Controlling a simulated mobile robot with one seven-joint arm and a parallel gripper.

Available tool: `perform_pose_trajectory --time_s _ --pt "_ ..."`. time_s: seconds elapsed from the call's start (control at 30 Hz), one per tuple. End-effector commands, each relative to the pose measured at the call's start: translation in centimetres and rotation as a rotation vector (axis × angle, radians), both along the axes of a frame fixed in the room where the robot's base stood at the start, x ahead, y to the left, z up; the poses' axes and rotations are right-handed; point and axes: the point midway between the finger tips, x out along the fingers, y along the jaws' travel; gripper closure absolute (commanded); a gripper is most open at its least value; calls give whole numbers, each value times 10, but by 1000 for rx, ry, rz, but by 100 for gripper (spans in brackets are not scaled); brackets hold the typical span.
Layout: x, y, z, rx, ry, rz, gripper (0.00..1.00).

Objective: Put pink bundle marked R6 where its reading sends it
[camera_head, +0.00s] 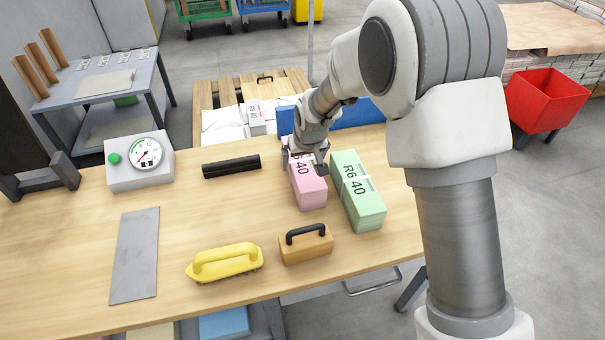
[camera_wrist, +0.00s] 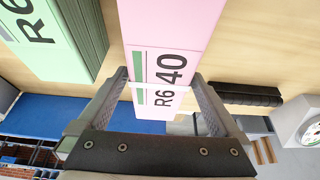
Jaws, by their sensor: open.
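The pink bundle (camera_head: 309,191) lies on the wooden table (camera_head: 80,220), with a pale band and black "R6 40" print on its top. In the wrist view the pink bundle (camera_wrist: 172,25) lies between the two fingers, with its R6 40 label and green stripes facing the camera. My gripper (camera_head: 304,162) is open over the far end of the bundle, one finger on each side; it also shows in the wrist view (camera_wrist: 162,92). I cannot tell whether the fingers touch it. A dial gauge box (camera_head: 140,163) with a green button stands at the left; its exact reading is too small to tell.
A green bundle (camera_head: 359,200), also marked R6 40, lies close on the right. A black bar (camera_head: 231,167), grey plate (camera_head: 135,255), yellow brush (camera_head: 224,264) and orange block with black handle (camera_head: 306,246) are on the table. A red bin (camera_head: 545,99) stands beyond at right.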

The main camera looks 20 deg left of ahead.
Motion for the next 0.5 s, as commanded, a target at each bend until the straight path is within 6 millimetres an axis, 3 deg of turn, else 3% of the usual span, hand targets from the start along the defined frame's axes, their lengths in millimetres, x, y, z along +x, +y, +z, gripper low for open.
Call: perform_pose_trajectory --time_s 0.27,0.5 --pt "2 1 -5 1 -1 0 2" --pt "2 1 -5 1 -1 0 45"
